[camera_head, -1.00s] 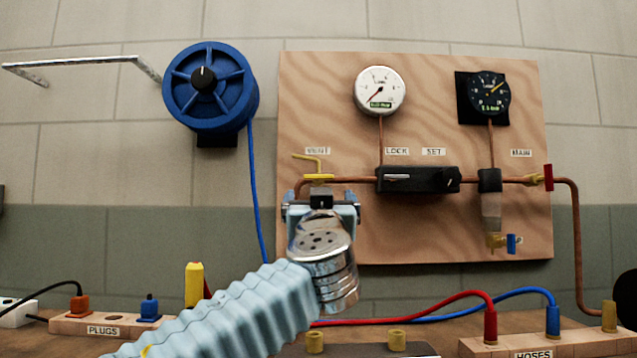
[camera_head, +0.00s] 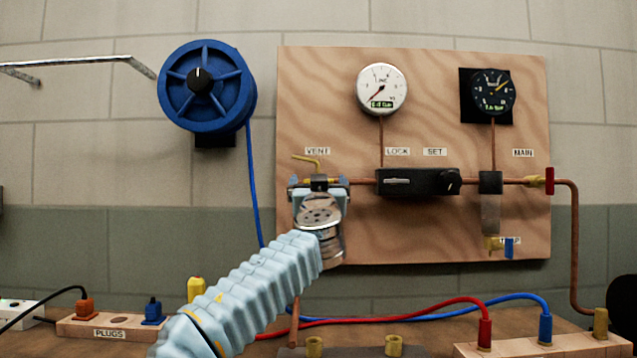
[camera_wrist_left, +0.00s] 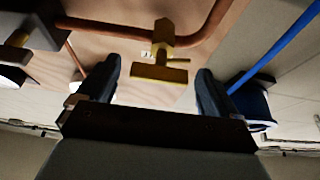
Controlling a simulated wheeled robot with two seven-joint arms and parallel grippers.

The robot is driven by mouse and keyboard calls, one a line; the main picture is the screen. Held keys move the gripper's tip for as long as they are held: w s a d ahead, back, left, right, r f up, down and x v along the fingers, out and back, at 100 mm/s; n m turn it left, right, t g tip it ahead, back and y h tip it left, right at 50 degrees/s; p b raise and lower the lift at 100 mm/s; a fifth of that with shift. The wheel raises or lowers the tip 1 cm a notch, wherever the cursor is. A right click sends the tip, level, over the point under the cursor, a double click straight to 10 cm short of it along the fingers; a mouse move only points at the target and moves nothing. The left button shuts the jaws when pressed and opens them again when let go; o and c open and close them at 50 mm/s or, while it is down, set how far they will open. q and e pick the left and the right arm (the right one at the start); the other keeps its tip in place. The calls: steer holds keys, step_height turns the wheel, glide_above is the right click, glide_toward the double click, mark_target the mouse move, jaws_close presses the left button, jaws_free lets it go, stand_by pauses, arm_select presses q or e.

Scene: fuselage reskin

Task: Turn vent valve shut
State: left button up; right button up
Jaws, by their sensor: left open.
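The vent valve is a yellow fitting on the copper pipe below the VENT label (camera_head: 317,151). Its bent yellow tube (camera_head: 307,160) shows above my gripper in the head view, while most of its body is hidden behind the gripper. My left gripper (camera_head: 319,184) is open in front of it. In the left wrist view, the yellow valve bar (camera_wrist_left: 158,73) lies between the two dark fingers of the gripper (camera_wrist_left: 158,82), with gaps visible on both sides. No contact shows. My right gripper is not in view.
A black block (camera_head: 418,182) sits on the pipe right of the valve. A blue hose reel (camera_head: 225,90) is on the left wall. The wooden panel carries a white gauge (camera_head: 382,89). Hoses and a plug strip (camera_head: 108,326) lie on the bench below.

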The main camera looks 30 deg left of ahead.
arm_select(q)
steer(key=c, duration=1)
steer(key=shift+c, duration=0.2)
steer(key=shift+m, duration=0.4)
steer(key=shift+s+a+r+m+g+h+p, duration=0.2)
steer(key=shift+m+h+p, duration=1)
steer(key=shift+m, duration=2.35)
steer(key=shift+w+d+f+m+g+h+p, duration=0.1)
steer(key=shift+m+g+h+p, duration=0.45)
steer(key=shift+m+h, duration=2.15)
steer(key=shift+s+a+r+m+g+h+p, duration=0.15)
steer(key=shift+m+h+p, duration=0.7)
steer(key=shift+m, duration=3.6)
steer(key=shift+y+p, duration=0.3)
steer(key=shift+y, duration=0.05)
